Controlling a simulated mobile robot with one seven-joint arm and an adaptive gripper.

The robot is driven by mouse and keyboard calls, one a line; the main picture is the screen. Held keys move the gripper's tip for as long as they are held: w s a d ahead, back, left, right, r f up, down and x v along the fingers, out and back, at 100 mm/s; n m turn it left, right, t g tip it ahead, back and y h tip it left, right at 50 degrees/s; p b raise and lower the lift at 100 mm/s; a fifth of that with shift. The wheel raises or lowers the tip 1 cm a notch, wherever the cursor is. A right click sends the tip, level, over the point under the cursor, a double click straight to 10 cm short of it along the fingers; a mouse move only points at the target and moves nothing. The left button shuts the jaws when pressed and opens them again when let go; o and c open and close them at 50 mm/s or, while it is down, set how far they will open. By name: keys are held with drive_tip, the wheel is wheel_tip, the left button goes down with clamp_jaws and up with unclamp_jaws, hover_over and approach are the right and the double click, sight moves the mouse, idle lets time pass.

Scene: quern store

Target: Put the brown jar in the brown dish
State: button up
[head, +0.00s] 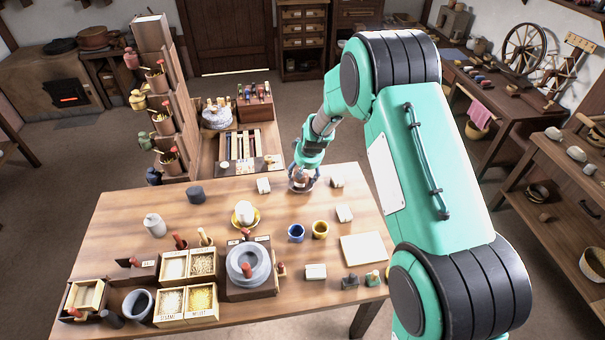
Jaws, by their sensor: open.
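My gripper (303,176) is open and points down at the far side of the wooden table. A small brownish jar (301,179) shows between its fingers, partly hidden by them. A round, dark brownish dish (301,188) lies on the table right under the gripper, and its rim shows around the fingertips. The jar appears to stand in the dish, but the fingers hide where they meet.
A pale board (364,249) lies at right.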

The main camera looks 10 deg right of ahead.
drive_tip(key=p+v, duration=0.1)
drive_tip(key=v, duration=0.7)
drive_tip(key=shift+s+r, duration=0.15)
drive_tip(key=shift+r, duration=0.2)
idle(0.4)
drive_tip(key=s+d+r, duration=0.1)
drive_tip(key=s+r, duration=0.9)
drive_tip(key=r, duration=0.3)
drive_tip(key=s+d+r, duration=0.1)
drive_tip(key=s+r, duration=0.9)
drive_tip(key=r, duration=0.3)
drive_tip(key=s+d+r+m, duration=0.1)
drive_tip(key=s+r, duration=0.2)
drive_tip(key=s, duration=1.1)
drive_tip(key=s+d+r+m+t, duration=0.1)
drive_tip(key=s+d+r, duration=0.1)
drive_tip(key=s, duration=1.2)
drive_tip(key=shift+s+r+h, duration=0.25)
drive_tip(key=shift+r+h, duration=0.15)
drive_tip(key=shift+r, duration=0.5)
